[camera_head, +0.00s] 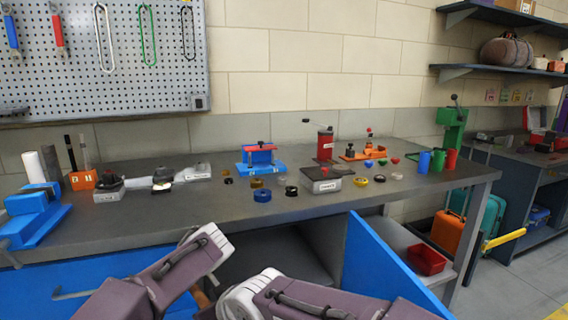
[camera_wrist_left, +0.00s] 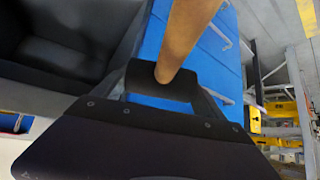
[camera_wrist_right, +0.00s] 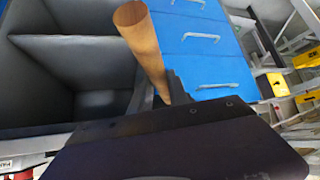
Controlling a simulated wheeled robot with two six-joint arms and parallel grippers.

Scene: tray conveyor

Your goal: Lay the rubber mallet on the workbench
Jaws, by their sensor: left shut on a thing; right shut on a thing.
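The workbench (camera_head: 330,205) has a dark grey top and spans the head view. In the left wrist view, my left gripper (camera_wrist_left: 163,82) is shut on a round wooden handle (camera_wrist_left: 186,38), which I take for the rubber mallet's. In the right wrist view, my right gripper (camera_wrist_right: 165,92) is also shut on a wooden handle (camera_wrist_right: 143,45), whose flat round end shows. A small brown piece (camera_head: 203,299) shows between my forearms in the head view, below the bench's front edge. The mallet's head is not visible in any view. Both grippers are hidden in the head view.
A blue vise-like block (camera_head: 40,212), a blue fixture (camera_head: 262,160), a red-handled device (camera_head: 325,143) and several small rings and cups crowd the bench top. Its front left-centre is bare. An open blue door (camera_head: 385,270) juts out below the bench at right.

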